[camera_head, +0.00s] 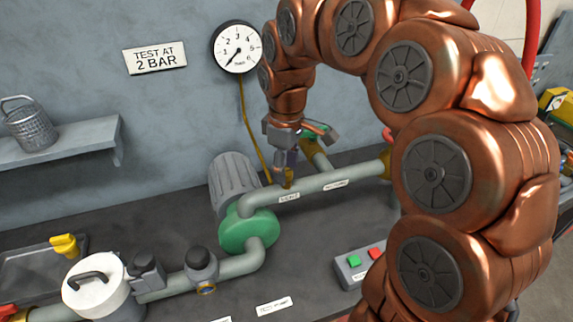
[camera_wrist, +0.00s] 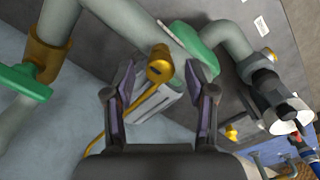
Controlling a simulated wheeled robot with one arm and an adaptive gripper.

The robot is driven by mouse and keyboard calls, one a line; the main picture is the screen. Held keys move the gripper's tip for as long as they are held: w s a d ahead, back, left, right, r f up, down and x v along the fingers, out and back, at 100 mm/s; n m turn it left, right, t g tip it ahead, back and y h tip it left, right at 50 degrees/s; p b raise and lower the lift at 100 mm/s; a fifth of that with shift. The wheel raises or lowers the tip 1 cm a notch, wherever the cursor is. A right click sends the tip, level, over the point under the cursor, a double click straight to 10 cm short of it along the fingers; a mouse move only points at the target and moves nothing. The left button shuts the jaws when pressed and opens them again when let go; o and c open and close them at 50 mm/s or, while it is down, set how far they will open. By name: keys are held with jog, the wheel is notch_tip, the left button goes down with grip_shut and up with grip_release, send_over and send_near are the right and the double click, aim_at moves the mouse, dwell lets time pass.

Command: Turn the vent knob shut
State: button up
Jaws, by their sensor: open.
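The brass vent knob (camera_head: 289,176) sits on top of the grey-green pipe (camera_head: 322,183), behind a small white label that seems to read VENT (camera_head: 289,197). My gripper (camera_head: 286,160) points down just above the knob. In the wrist view my gripper (camera_wrist: 160,76) is open, and the brass knob (camera_wrist: 159,66) shows between and slightly beyond its two fingertips, with a visible gap on both sides. Nothing is held. In the head view the gripper partly hides the knob's top.
A green-handled valve (camera_head: 320,131) stands close behind my gripper. The green pump (camera_head: 246,229) with its grey motor (camera_head: 233,181) is to the left. A pressure gauge (camera_head: 237,47) hangs on the wall, its yellow tube running down beside the knob. A button box (camera_head: 358,268) stands in front.

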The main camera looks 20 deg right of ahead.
jog(key=shift+f, duration=0.2)
jog(key=shift+c, duration=0.2)
grip_shut()
